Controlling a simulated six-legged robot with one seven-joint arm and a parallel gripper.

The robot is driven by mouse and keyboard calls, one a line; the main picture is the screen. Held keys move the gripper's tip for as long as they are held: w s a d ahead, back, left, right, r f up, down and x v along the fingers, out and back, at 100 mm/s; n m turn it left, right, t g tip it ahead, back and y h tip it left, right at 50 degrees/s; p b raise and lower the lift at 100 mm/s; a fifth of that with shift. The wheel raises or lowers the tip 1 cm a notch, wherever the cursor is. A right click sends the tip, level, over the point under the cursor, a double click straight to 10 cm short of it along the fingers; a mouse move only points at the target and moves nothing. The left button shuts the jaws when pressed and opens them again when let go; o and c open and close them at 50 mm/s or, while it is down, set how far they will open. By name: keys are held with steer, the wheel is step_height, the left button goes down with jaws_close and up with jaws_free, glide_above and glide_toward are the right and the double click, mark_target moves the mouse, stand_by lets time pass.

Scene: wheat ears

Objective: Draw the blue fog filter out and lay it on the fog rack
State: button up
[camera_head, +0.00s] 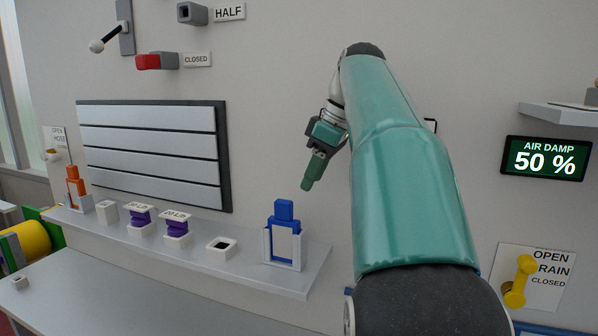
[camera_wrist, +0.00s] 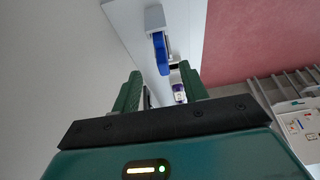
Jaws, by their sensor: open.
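The blue fog filter (camera_head: 284,211) stands upright in a white holder (camera_head: 267,246) at the right end of the wall shelf. Its blue top sticks out above the holder. In the wrist view the blue filter (camera_wrist: 161,55) shows beyond the fingertips, roughly between them. My gripper (camera_head: 308,184) is above and to the right of the filter, apart from it, and holds nothing. In the wrist view my gripper (camera_wrist: 160,76) is open, with a gap between its two green fingers. I cannot pick out a fog rack in either view.
The shelf (camera_head: 222,268) also bears an orange piece in a holder (camera_head: 75,190), purple pieces (camera_head: 139,217) and an empty square socket (camera_head: 221,246). A slatted vent (camera_head: 150,145) is behind. A yellow drain lever (camera_head: 520,280) and a damp display (camera_head: 545,158) are at right.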

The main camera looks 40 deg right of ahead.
mark_target(292, 219)
steer(key=x, duration=1.3)
steer(key=shift+w+a+f, duration=0.1)
steer(key=shift+f, duration=0.15)
jaws_close()
steer(key=shift+r, duration=0.65)
steer(key=c, duration=0.9)
jaws_free()
jaws_close()
